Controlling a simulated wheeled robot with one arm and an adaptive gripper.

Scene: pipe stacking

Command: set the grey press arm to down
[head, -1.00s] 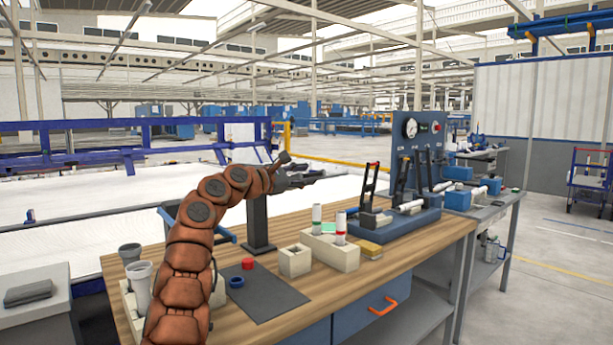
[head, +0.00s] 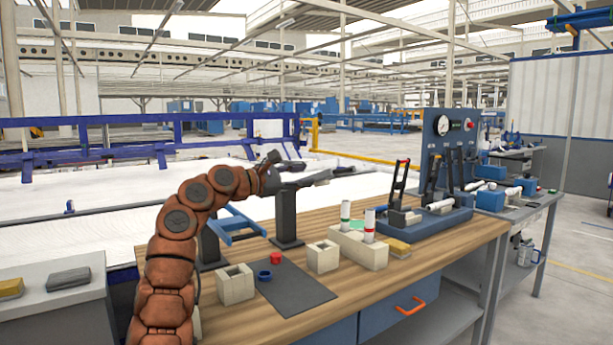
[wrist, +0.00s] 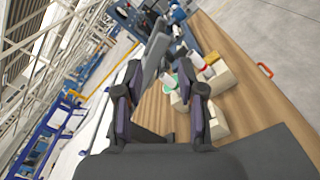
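The grey press arm (head: 322,178) extends to the right, roughly level and slightly raised, from the top of a dark post (head: 288,218) on the wooden bench. In the wrist view a grey bar (wrist: 154,60), which looks like the press arm, lies beyond and between my fingers. My gripper (head: 284,169) is at the top of the post, close to the press arm's near end. Its two fingers stand apart in the wrist view (wrist: 161,82), with nothing clearly held. Whether a finger touches the press arm I cannot tell.
A beige block with white tubes (head: 362,248), a hollow block (head: 323,257) and a dark mat (head: 296,290) lie on the bench near the post. A blue fixture (head: 425,222) with black levers stands at the right. Bare wood shows along the bench's front.

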